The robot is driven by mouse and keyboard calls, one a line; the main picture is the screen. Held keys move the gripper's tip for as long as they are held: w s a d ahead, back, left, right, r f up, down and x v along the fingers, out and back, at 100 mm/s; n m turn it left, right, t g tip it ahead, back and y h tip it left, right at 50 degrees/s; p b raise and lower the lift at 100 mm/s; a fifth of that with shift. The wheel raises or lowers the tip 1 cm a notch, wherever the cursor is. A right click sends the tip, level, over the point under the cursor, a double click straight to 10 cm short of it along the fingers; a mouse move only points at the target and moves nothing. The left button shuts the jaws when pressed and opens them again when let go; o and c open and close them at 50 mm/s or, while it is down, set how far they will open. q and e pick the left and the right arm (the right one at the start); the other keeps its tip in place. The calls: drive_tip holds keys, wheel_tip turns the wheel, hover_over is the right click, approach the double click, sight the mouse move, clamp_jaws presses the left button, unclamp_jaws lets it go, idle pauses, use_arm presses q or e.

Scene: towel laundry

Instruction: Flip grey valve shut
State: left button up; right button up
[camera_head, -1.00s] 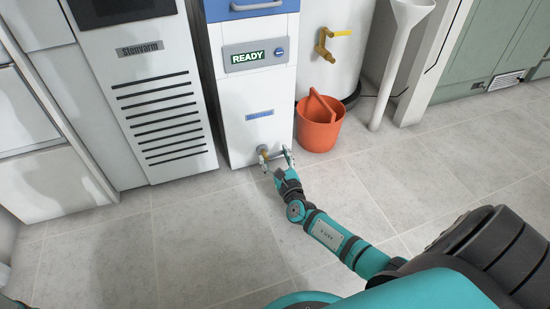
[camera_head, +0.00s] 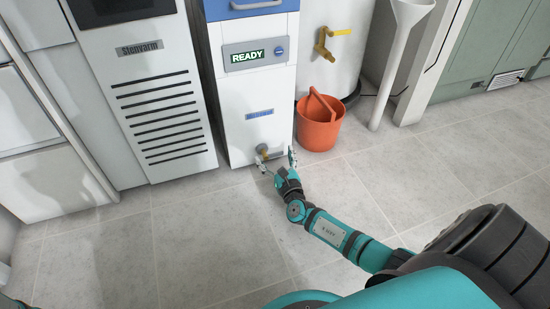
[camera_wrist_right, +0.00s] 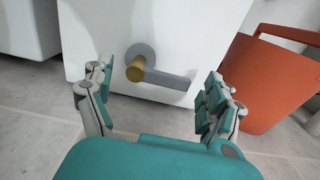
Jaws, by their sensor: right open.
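The grey valve (camera_wrist_right: 175,80) sits low on the front of the white unit (camera_head: 258,110). In the right wrist view it has a round grey base, a brass-coloured hub (camera_wrist_right: 138,69), and a grey lever pointing right, roughly level. In the head view only its small hub (camera_head: 264,151) shows clearly, just above the floor. My right gripper (camera_head: 277,160) is open in front of the valve. In the wrist view its fingers (camera_wrist_right: 158,88) are spread, one left of the hub and one right of the lever tip, with no clear contact. My left gripper is out of view.
An orange bucket (camera_head: 317,130) stands on the floor close to the right of my right gripper. A white tank with a brass tap (camera_head: 325,45) is behind it. A vented grey cabinet (camera_head: 165,115) stands left. The tiled floor (camera_head: 205,230) in front is clear.

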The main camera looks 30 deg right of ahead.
drive_tip(key=v, duration=1.2)
drive_tip(key=shift+s+f, duration=0.1)
